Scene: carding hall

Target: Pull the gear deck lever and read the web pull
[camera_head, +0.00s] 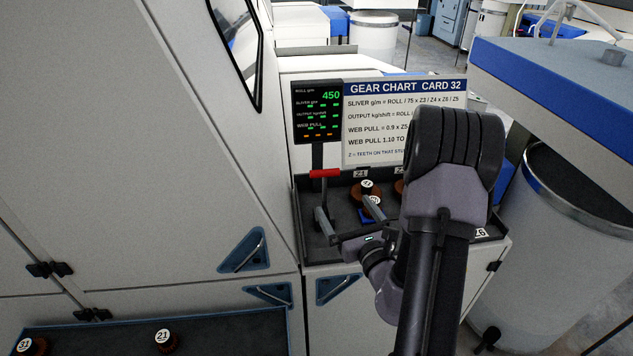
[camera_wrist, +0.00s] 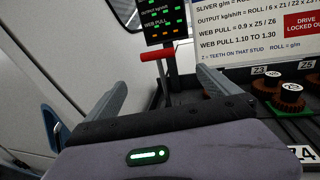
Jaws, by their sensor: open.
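The gear deck lever has a red crossbar handle (camera_head: 324,173) on a grey stem, standing upright at the left of the dark gear deck tray (camera_head: 345,183). The handle also shows in the wrist view (camera_wrist: 158,55), ahead of my fingers and between them. My gripper (camera_head: 343,207) is open and empty, just in front of the lever and apart from the handle. The display (camera_head: 318,111) reads ROLL 450 in green. My arm hides the right part of the deck.
The gear chart (camera_head: 375,125) stands behind the deck, with a red DRIVE LOCKED OUT sign (camera_wrist: 302,23). Brown gears (camera_head: 366,190) sit on the deck. A pale machine panel (camera_head: 130,130) rises at the left. A blue-edged table (camera_head: 560,88) and grey can (camera_head: 560,240) stand at the right.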

